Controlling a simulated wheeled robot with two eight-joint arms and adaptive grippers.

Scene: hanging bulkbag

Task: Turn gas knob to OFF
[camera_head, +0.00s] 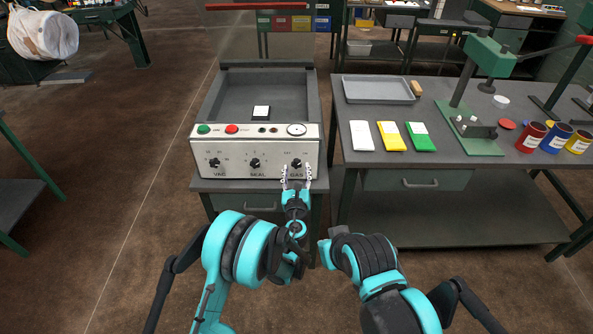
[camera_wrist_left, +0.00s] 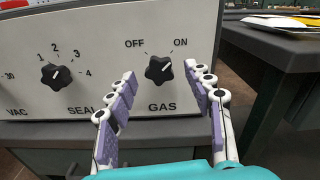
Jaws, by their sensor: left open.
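The gas knob (camera_head: 296,164) is a black lobed knob at the right end of the front panel of a grey machine (camera_head: 256,142). In the left wrist view the gas knob (camera_wrist_left: 158,69) sits between the OFF and ON marks, and its white pointer leans to the upper right, towards ON. My left gripper (camera_head: 297,173) is open in front of the knob. In the left wrist view the left gripper (camera_wrist_left: 160,78) has one finger on each side of the knob, and I cannot tell whether they touch it. My right arm is folded low, its gripper not visible.
The seal knob (camera_wrist_left: 56,77) is left of the gas knob, and the vac knob (camera_head: 214,163) is farther left. Green and red buttons (camera_head: 232,129) sit above. A workbench (camera_head: 350,102) with a tray, packets and a press stands close on the right.

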